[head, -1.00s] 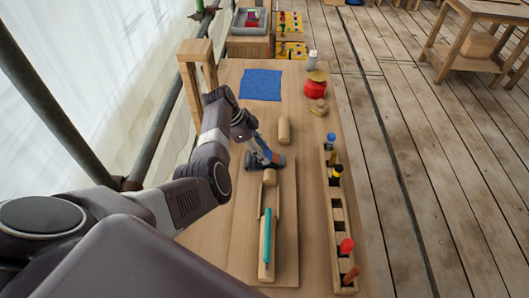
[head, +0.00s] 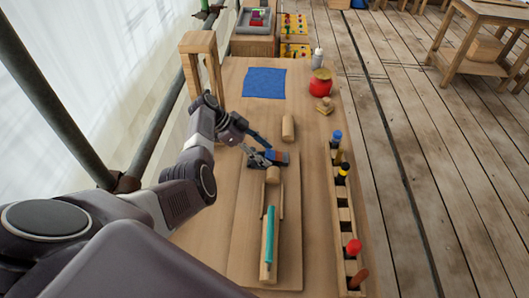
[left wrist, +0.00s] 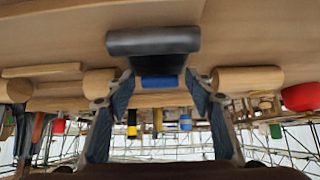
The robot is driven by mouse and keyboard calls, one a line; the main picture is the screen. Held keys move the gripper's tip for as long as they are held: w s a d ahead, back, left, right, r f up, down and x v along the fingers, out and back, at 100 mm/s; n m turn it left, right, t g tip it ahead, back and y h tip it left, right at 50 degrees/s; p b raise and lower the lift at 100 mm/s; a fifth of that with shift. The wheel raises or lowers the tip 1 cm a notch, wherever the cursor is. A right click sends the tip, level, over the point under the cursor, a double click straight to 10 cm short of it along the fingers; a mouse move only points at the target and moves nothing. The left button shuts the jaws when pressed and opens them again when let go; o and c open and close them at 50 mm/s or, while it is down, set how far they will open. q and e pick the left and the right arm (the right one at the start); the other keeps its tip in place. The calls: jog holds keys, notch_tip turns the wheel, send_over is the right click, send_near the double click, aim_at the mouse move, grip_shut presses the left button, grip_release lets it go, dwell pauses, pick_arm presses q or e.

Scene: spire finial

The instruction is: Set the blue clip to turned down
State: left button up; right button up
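The blue clip (head: 277,157) sits on the wooden board, past the far end of a short wooden cylinder. Its blue part (left wrist: 158,82) shows below a dark grey roller-like part in the left wrist view. My left gripper (head: 262,150) is at the clip in the head view, its fingers on the clip's left side. In the left wrist view my left gripper (left wrist: 160,105) has its two blue-padded fingers apart, with the blue part between or just beyond their tips. I cannot tell whether they touch it. My right gripper is not in view.
A teal bar (head: 270,235) lies on a wooden piece nearer me. A wooden rack (head: 346,215) with several coloured-handled tools runs along the right. A loose wooden cylinder (head: 288,127), blue cloth (head: 264,83) and red pot (head: 320,83) are farther back. A wooden frame (head: 199,60) stands at left.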

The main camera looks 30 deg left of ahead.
pick_arm(q)
jog(key=shift+a+r, duration=0.15)
jog(key=shift+a, duration=0.1)
jog(key=v, duration=1.1)
jog(key=shift+s+r, duration=0.15)
jog(key=shift+r, duration=0.05)
jog(key=shift+a, duration=0.1)
